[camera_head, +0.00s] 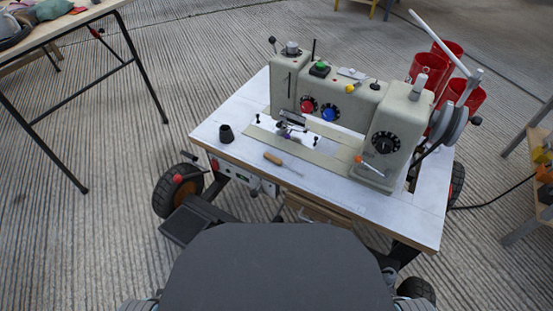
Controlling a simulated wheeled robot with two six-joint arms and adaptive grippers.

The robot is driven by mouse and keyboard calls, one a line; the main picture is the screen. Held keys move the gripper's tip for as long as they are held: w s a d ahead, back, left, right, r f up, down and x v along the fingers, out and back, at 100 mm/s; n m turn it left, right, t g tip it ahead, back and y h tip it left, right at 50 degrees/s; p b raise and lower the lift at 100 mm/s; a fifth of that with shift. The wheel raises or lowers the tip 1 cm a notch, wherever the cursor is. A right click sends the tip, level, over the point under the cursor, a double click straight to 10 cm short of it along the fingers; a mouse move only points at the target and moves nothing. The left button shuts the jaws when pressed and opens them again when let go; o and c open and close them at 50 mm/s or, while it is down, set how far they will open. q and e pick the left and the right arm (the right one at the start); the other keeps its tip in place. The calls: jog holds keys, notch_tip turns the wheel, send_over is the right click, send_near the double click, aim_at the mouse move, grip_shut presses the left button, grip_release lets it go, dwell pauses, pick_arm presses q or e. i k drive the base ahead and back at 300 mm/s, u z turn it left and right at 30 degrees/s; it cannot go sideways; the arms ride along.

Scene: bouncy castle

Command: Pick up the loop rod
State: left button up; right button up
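A small tool with an orange-brown wooden handle (272,158) and a thin shaft lies on the white table top (222,150), in front of the sewing machine. It looks like the loop rod, but a loop at its tip is too small to make out. It lies flat and apart from the machine. Neither of my grippers is in view; only parts of my own body show at the bottom edge.
The beige sewing machine (400,113) stands behind the tool. A black cone (226,134) stands to its left. Red buckets (424,67) are behind the machine. The table's front strip is mostly clear. Another table (62,25) is at upper left, shelving (535,150) at right.

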aim_at(267, 156)
jog(key=k, duration=0.5)
jog(key=u, duration=0.65)
jog(key=i, duration=0.85)
jog(key=z, duration=1.75)
